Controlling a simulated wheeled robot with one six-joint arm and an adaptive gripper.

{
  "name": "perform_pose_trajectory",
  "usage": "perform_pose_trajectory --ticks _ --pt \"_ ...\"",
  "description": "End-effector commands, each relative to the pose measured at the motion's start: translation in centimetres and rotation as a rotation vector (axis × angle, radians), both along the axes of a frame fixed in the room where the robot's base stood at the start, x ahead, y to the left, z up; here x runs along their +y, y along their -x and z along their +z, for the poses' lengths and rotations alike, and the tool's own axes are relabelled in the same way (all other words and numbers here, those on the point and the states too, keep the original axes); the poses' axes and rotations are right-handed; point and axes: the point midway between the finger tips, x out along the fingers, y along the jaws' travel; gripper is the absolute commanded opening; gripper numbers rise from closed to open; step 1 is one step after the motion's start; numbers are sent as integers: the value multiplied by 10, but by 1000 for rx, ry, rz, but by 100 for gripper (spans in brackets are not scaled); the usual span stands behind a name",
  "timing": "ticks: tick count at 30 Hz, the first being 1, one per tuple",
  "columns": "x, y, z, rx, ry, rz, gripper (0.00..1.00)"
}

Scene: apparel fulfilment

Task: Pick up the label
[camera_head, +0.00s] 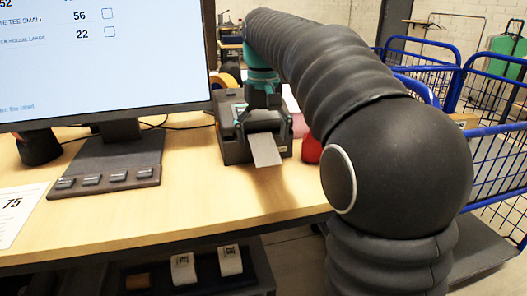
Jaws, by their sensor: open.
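A pale label (266,150) sticks out of the front of a dark label printer (235,146) on the wooden desk and slopes down over its front. My gripper (264,116) is above the printer, close over the upper end of the label. It points down and is open, with a finger to each side. I cannot tell whether the fingers touch the label or the printer.
A monitor (100,60) on a stand fills the left of the desk (200,205). A printed sheet (18,212) lies at the left edge. A red object (311,150) is right of the printer. Blue wire carts (495,150) stand at the right. The desk in front of the printer is clear.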

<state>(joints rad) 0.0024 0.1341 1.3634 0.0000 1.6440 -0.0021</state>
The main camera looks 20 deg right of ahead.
Motion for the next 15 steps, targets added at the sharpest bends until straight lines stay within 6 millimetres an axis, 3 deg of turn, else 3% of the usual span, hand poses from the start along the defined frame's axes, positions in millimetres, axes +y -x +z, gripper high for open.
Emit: perform_pose_trajectory --ticks 4,12,15 --pt "0 0 -14 1 0 0 92" --pt "0 0 -15 0 0 0 92" --pt "0 0 -15 0 0 0 73"
